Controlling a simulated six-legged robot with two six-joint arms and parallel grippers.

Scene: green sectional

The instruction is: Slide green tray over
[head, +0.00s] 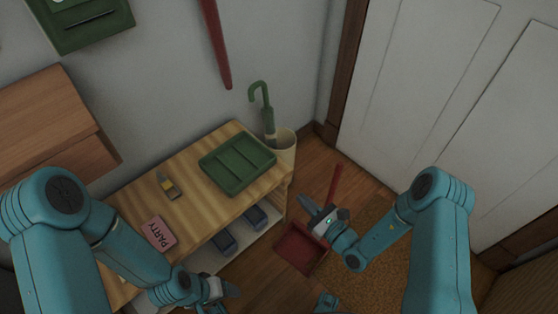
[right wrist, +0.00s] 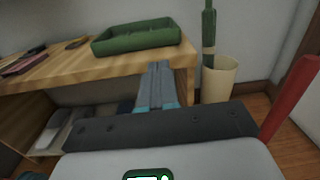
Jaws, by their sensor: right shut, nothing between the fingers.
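The green tray (head: 237,163) lies flat on the right end of the wooden bench top (head: 200,205), close to its right end. It has shallow compartments and looks empty. In the right wrist view the tray (right wrist: 135,38) sits above and beyond my fingers. My right gripper (head: 306,203) is shut and empty, in the air to the right of the bench end and apart from the tray. Its fingers (right wrist: 157,82) point towards the bench edge in the right wrist view. My left gripper (head: 228,290) is low in front of the bench; its fingers are too unclear to judge.
A pink PARTY card (head: 158,233) and a small yellow-grey item (head: 168,186) lie on the bench. A cream bin (head: 285,148) holds a green umbrella (head: 266,110) beside the bench. Shoes (head: 224,243) sit below. A red dustpan (head: 298,247) stands near my right gripper.

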